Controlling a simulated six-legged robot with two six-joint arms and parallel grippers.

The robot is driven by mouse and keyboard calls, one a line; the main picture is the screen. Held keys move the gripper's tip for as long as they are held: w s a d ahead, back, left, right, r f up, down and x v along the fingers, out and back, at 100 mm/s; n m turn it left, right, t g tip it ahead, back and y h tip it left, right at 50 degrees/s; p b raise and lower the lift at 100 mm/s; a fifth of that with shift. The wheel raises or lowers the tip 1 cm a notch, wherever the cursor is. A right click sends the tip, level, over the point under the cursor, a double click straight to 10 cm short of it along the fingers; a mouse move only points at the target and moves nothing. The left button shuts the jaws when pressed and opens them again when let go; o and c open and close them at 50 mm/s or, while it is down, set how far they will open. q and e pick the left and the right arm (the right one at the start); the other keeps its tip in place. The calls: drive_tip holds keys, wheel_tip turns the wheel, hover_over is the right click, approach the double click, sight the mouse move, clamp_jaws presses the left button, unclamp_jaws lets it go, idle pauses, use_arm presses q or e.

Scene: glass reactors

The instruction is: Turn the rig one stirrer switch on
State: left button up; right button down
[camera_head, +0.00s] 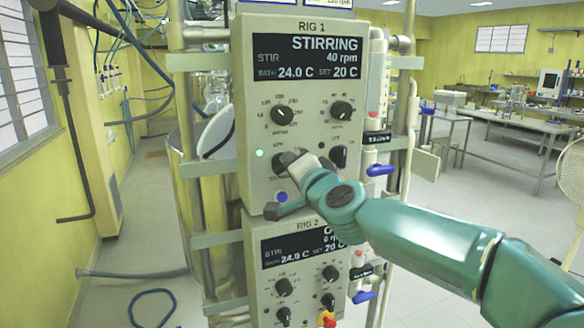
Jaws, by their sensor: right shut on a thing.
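The rig one control box (247,100) fills the middle of the view. Its display (307,57) reads STIRRING, 40 rpm, and 24.0 C with a set value of 20 C. A green light (259,153) glows on its left side. My right gripper (291,161) reaches in from the right and is shut on the lower left black switch of this box, at the stirrer position. The gripper mostly hides that switch and its label. Other black knobs (282,114) on the panel are apart from the gripper. My left gripper is not in view.
The rig two box (254,285) sits directly below, with its own display and knobs. Metal posts and blue-handled valves (381,170) stand close at the right. Hoses (150,305) lie on the floor at the left. A lab bench (520,125) stands far right.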

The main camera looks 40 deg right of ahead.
idle(0.5)
drive_tip(key=c, duration=1.1)
unclamp_jaws()
drive_tip(key=shift+s, duration=0.1)
drive_tip(key=shift+o, duration=0.2)
drive_tip(key=shift+s, duration=0.2)
drive_tip(key=shift+w, duration=0.1)
drive_tip(key=p+v, duration=0.2)
drive_tip(key=v, duration=1.4)
drive_tip(key=shift+a+r, duration=0.1)
